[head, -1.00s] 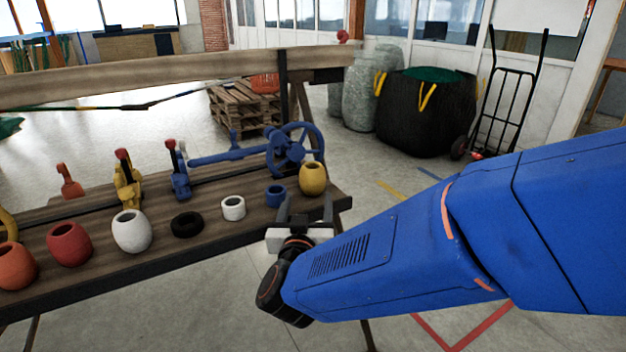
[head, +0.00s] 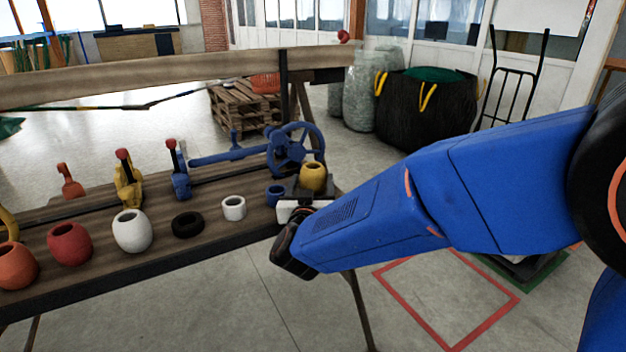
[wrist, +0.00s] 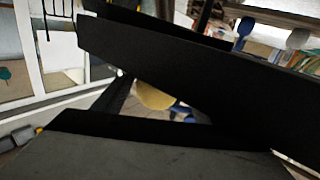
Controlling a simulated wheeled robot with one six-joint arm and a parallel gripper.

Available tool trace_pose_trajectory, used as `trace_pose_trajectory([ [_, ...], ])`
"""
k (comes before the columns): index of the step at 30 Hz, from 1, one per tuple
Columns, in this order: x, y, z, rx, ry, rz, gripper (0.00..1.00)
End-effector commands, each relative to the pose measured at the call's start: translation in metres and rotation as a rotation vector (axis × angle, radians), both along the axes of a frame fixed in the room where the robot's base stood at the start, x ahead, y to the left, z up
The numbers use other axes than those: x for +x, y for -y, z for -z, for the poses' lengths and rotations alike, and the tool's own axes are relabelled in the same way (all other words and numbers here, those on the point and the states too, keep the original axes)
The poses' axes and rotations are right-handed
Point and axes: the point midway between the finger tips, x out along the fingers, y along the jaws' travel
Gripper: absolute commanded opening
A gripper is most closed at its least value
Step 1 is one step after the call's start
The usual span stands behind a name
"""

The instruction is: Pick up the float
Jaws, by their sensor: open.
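A yellow float (head: 313,174), a rounded barrel with a hole in its top, stands at the right end of the wooden bench. My gripper (head: 311,188) is at the float, coming from the front right. Its dark jaws are apart on either side of the float's lower part in the head view, which hides the float's base. In the wrist view the yellow float (wrist: 154,96) shows in the gap between the dark jaws (wrist: 152,92). I cannot tell if either jaw touches it. White (head: 132,231), red (head: 69,244) and orange (head: 15,266) floats stand at the left.
A blue ring (head: 275,196) sits close left of my gripper, then a white ring (head: 233,208) and a black ring (head: 187,225). A blue handwheel (head: 294,150) rises just behind. A wooden beam (head: 150,78) crosses behind the bench (head: 90,290).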

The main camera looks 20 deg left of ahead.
Motion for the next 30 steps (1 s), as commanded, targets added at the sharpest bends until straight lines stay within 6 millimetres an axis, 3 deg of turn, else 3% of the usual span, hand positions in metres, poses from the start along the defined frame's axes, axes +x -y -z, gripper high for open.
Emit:
trace_pose_trajectory([
  [4,0.000,0.000,0.000,0.000,0.000,0.000,0.65],
  [8,0.000,0.000,0.000,0.000,0.000,0.000,0.34],
  [9,-0.001,0.000,0.000,0.000,0.000,0.000,0.32],
  [20,0.000,0.000,-0.009,0.002,0.001,0.001,0.32],
  [30,-0.001,0.000,-0.067,0.004,0.001,0.001,0.32],
])
